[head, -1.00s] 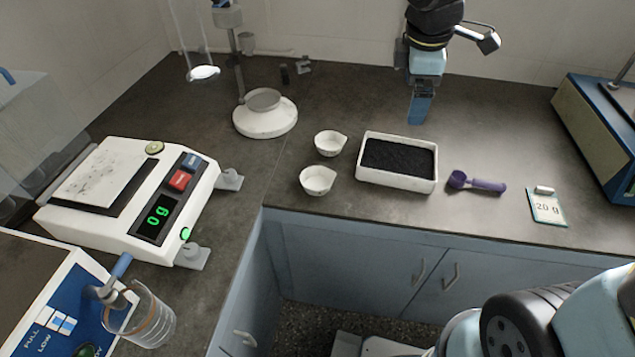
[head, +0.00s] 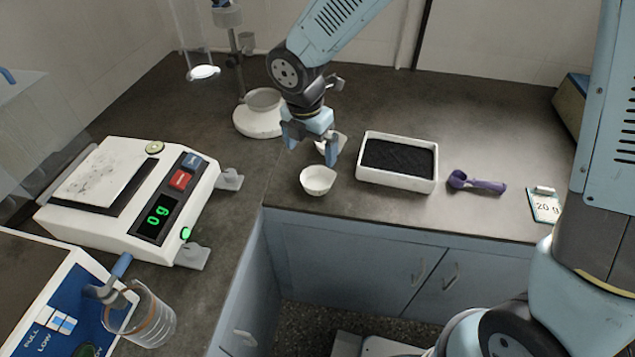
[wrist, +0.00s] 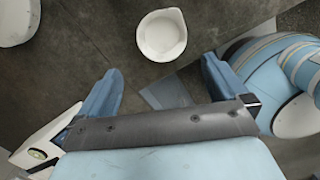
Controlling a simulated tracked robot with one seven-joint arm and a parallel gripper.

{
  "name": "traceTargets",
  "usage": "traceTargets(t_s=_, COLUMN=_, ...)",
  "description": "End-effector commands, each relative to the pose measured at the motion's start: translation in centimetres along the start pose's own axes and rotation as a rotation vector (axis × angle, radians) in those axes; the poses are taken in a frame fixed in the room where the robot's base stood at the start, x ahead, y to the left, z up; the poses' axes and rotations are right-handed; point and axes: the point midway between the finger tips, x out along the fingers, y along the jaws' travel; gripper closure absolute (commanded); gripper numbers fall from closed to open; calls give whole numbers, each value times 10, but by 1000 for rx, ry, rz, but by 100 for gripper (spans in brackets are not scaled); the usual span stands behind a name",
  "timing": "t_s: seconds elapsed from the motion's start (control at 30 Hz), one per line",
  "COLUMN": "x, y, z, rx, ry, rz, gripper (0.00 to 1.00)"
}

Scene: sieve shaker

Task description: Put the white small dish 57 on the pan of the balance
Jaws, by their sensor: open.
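Two small white dishes with pouring lips stand on the dark bench in the head view. The rear dish (head: 341,143) is partly hidden behind my gripper; the front dish (head: 318,180) is in full view. No number can be read on either, so I cannot tell which is 57. My gripper (head: 311,155) is open and empty, pointing down above the dishes. In the wrist view, one empty white dish (wrist: 162,36) lies beyond the open fingertips (wrist: 161,72), apart from them. The balance (head: 125,232) is at the left, its pan (head: 100,172) bare, its display reading 0 g.
A white tray of black powder (head: 398,183) stands right of the dishes, then a purple scoop (head: 484,184) and a 20 g card (head: 546,207). A round white stand base (head: 258,122) is behind left. A glass beaker (head: 150,318) is front left. Bench between dishes and balance is mostly clear.

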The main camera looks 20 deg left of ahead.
Motion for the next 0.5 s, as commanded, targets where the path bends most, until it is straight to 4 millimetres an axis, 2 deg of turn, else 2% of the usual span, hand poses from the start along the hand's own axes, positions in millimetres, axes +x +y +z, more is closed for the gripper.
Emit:
traceTargets(t_s=0.03, x=10, y=0, z=-1, rx=-2, ry=2, rz=-3, gripper=0)
traceTargets(t_s=0.2, x=36, y=0, z=0, rx=0, ry=1, rz=-1, gripper=0)
traceTargets(t_s=0.5, x=56, y=-1, z=1, rx=2, ry=0, rz=-1, gripper=0)
